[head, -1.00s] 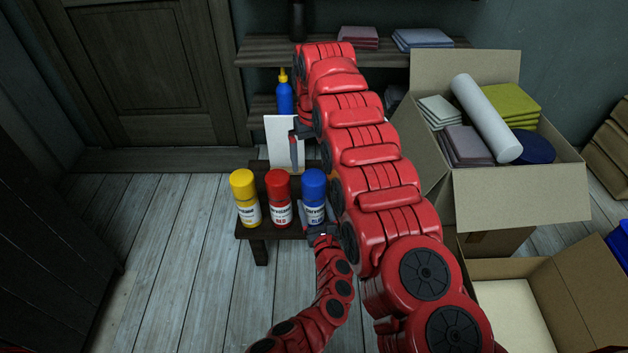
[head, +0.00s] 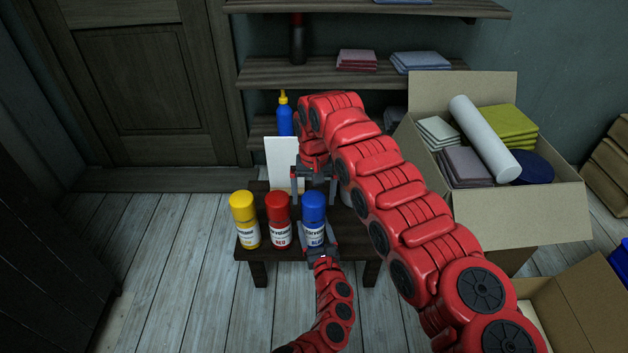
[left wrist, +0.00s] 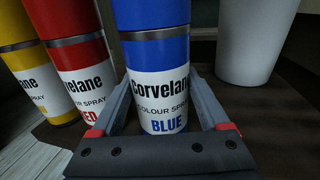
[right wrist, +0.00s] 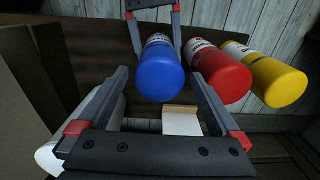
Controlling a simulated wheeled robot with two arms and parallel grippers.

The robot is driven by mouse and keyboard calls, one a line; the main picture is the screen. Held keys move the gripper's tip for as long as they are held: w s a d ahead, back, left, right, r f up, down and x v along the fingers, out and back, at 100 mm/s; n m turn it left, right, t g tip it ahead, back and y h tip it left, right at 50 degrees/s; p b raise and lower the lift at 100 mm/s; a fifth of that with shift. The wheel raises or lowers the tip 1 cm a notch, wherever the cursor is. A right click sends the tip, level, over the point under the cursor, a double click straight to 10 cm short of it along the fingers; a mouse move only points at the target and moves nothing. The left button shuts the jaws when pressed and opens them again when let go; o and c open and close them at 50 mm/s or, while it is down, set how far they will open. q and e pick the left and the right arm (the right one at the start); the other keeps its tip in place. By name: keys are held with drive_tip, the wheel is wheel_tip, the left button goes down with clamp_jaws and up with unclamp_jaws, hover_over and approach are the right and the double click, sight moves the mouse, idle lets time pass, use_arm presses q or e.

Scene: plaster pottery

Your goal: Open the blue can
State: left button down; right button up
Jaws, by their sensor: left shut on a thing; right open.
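The blue can (head: 313,212) stands upright on a small dark table (head: 258,253), its blue cap on. My left gripper (head: 320,243) is shut around its lower body from the front; the left wrist view shows its fingers (left wrist: 160,88) on both sides of the label reading BLUE. My right gripper (head: 313,192) is open and empty, just above and behind the blue cap. In the right wrist view its fingers (right wrist: 160,82) spread apart, with the blue cap (right wrist: 160,75) showing beyond and between them. I cannot tell the exact gap to the cap.
The red can (head: 278,215) and yellow can (head: 244,215) stand close by, left of the blue one. A white cup-like vessel (left wrist: 255,45) stands to its right. A white panel (head: 282,155) is behind. A filled cardboard box (head: 520,205) stands at the right.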

sight(314, 200)
drive_tip(key=shift+f, duration=1.6)
drive_tip(key=shift+c, duration=0.2)
drive_tip(key=c, duration=1.4)
drive_tip(key=shift+c, duration=0.2)
drive_tip(key=shift+r, duration=0.25)
drive_tip(key=shift+r, duration=0.9)
